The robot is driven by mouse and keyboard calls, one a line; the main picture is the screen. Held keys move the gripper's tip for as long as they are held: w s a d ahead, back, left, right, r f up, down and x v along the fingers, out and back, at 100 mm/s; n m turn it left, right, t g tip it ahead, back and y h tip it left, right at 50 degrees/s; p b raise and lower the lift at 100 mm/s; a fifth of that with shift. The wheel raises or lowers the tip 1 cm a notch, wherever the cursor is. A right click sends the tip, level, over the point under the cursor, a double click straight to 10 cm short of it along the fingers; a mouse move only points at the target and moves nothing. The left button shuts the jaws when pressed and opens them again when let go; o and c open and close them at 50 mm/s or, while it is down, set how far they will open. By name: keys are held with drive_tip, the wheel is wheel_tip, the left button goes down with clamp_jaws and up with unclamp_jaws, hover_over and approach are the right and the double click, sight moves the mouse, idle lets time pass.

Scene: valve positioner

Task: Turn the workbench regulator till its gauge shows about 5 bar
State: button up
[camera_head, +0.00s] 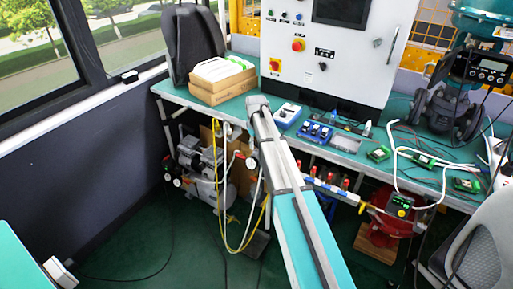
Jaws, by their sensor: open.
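A small pale fitting (227,129) hangs at the front edge of the teal workbench (180,95). Below and right of it is a small round gauge-like part (252,163), with hoses nearby. These look like the regulator and its gauge, but they are too small to be certain. I cannot read a needle or any value. My gripper is not recognisable in this view, so I cannot place it relative to the regulator.
A long grey and teal beam (290,190) crosses the middle foreground, close right of the gauge-like part. Yellow and white hoses (222,220) hang below the bench. A compressor (200,165) stands underneath. A grey chair (478,245) is at right. The floor (130,240) at left is mostly clear.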

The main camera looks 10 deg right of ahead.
drive_tip(key=shift+f, duration=0.2)
clamp_jaws()
idle(0.3)
